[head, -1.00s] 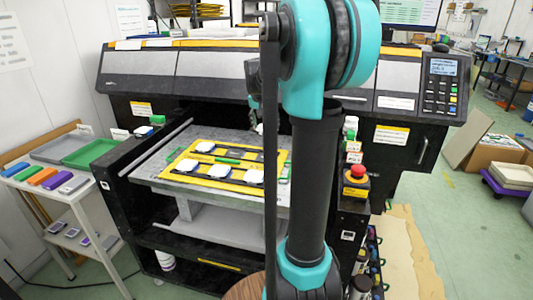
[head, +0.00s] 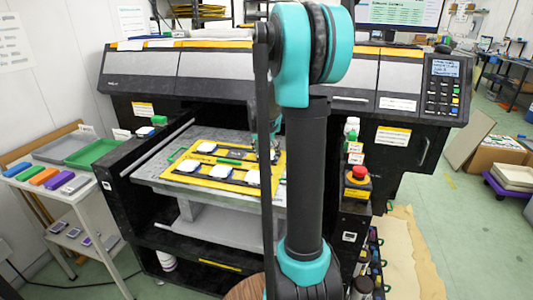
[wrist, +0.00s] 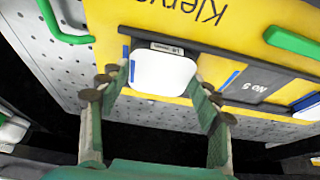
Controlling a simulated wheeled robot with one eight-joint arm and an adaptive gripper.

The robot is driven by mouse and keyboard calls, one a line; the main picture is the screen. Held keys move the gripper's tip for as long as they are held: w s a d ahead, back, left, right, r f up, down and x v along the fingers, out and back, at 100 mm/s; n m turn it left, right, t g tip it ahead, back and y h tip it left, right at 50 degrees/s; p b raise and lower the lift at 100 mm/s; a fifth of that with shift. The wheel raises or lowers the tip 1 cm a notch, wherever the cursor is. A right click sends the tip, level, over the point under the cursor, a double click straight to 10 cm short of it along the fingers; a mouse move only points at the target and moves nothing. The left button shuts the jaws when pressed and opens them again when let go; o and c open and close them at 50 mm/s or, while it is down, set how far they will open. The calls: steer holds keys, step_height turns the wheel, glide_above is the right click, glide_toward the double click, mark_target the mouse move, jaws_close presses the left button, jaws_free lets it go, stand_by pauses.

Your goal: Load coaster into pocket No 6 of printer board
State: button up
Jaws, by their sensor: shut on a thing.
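The white coaster (wrist: 163,72), with rounded corners, is between the two fingers of my gripper (wrist: 158,107) in the wrist view. My gripper is shut on it. The coaster lies over a dark pocket strip at the edge of the yellow printer board (wrist: 215,65); whether it is seated or just above cannot be told. A small label behind it is too small to read. Pocket No 5 (wrist: 248,84), beside it on the right, is empty. In the head view the printer board (head: 243,155) lies on the machine bed, and my arm hides much of its right side.
Several white coasters, one of them near the front (head: 252,177), sit on the board. A red stop button (head: 359,172) stands right of my arm; a side table (head: 75,205) stands left.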

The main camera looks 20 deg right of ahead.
steer(key=shift+f, duration=0.1)
steer(key=o, duration=1.3)
steer(key=shift+c, duration=0.2)
steer(key=v, duration=1.2)
